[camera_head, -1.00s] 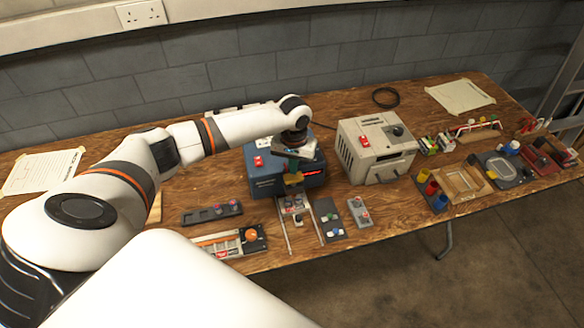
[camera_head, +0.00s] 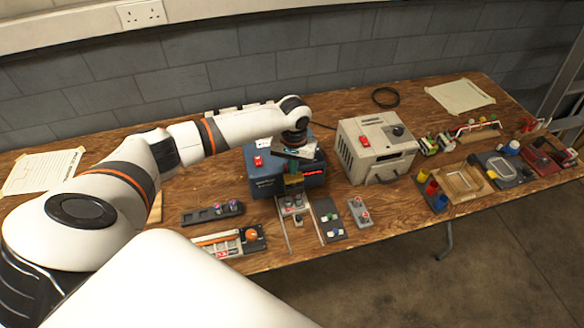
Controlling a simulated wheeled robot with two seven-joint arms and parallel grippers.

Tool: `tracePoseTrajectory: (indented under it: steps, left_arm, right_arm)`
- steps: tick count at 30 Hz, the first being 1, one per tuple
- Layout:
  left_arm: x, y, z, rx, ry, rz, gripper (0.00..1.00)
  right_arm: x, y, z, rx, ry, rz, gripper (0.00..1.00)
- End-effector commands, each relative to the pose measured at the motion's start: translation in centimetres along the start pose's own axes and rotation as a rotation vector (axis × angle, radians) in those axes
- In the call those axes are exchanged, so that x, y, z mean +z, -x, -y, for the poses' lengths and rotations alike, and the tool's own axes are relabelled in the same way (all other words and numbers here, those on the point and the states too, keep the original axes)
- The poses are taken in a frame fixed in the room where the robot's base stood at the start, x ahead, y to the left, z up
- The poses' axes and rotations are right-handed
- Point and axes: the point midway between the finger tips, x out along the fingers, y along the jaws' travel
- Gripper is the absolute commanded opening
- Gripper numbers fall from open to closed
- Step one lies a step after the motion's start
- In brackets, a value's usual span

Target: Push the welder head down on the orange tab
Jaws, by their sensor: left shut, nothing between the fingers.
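The blue welder box (camera_head: 262,180) stands on the table, with a red button on top and a lit red display on its front. My left gripper (camera_head: 293,172) is shut, pointing down in front of that box. Just under it is a small tan piece (camera_head: 293,180) that looks like the welder head; touching or apart I cannot tell. Below it is a grey fixture (camera_head: 291,205) between two pale rails. The orange tab cannot be made out there, as the gripper and head cover that spot. My right gripper is not in view.
A beige box (camera_head: 376,148) with a red button stands to the right. A dark strip (camera_head: 212,214), a panel with an orange knob (camera_head: 251,235) and a small switch block (camera_head: 359,212) lie near the front. Trays and coloured cups (camera_head: 432,188) fill the right side.

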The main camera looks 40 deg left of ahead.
Motion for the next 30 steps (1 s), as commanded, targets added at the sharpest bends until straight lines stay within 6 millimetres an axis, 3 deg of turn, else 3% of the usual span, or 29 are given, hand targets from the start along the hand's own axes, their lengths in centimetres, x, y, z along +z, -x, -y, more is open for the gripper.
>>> tracePoseTrajectory:
  steps: [21,30]
  left_arm:
    - [0.0,-2.8,0.0,0.0,0.0,0.0,0.0]
    - [-0.1,-2.9,0.0,0.0,0.0,-0.001,0.0]
  right_arm:
    - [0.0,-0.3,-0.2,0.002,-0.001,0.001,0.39]
    - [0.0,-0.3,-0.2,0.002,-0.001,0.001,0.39]
